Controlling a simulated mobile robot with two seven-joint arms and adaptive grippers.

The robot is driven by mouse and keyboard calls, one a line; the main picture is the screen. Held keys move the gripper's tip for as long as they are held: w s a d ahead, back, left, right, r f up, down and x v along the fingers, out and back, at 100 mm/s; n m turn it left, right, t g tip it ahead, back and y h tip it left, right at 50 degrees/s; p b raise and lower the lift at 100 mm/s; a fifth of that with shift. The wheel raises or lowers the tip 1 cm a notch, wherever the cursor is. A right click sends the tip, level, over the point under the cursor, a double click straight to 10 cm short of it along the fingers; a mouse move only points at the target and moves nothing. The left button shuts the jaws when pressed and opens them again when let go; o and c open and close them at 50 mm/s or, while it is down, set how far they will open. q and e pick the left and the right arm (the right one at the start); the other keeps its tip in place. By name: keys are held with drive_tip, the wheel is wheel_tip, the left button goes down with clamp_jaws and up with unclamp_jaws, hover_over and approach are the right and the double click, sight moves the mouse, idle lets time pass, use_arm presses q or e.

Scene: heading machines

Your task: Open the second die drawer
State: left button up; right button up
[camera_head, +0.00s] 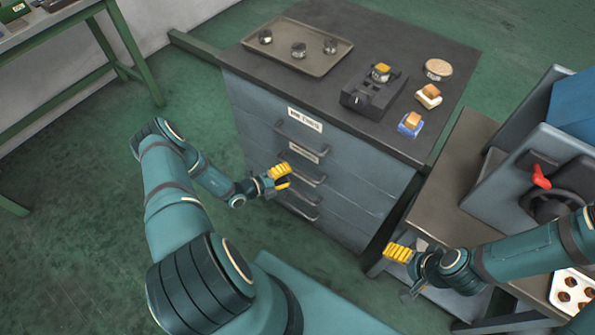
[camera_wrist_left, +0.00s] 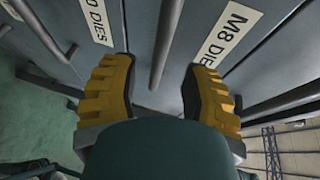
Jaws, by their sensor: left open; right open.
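The grey-blue drawer cabinet (camera_head: 355,185) has several stacked drawers with bar handles, and all look shut. The second drawer from the top has a white label (camera_head: 304,152) and a dark handle (camera_head: 303,176). My left gripper (camera_head: 283,178) is open at the cabinet front, close to that handle. In the left wrist view, a bar handle (camera_wrist_left: 165,45) lies between and ahead of the open yellow fingers (camera_wrist_left: 160,95); contact is not visible. Labels reading "M8 DIES" (camera_wrist_left: 229,35) and partly "0 DIES" (camera_wrist_left: 96,20) flank it. My right gripper (camera_head: 398,253) is open and empty, away from the drawers.
On the cabinet top (camera_head: 405,60) are a tray (camera_head: 290,62) with several dark pieces, a black fixture (camera_head: 365,98) and small blocks. A bench with a machine (camera_head: 500,190) stands at the right.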

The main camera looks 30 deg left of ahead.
sight(295, 171)
use_arm(q)
drive_tip(key=shift+x, duration=2.35)
clamp_jaws()
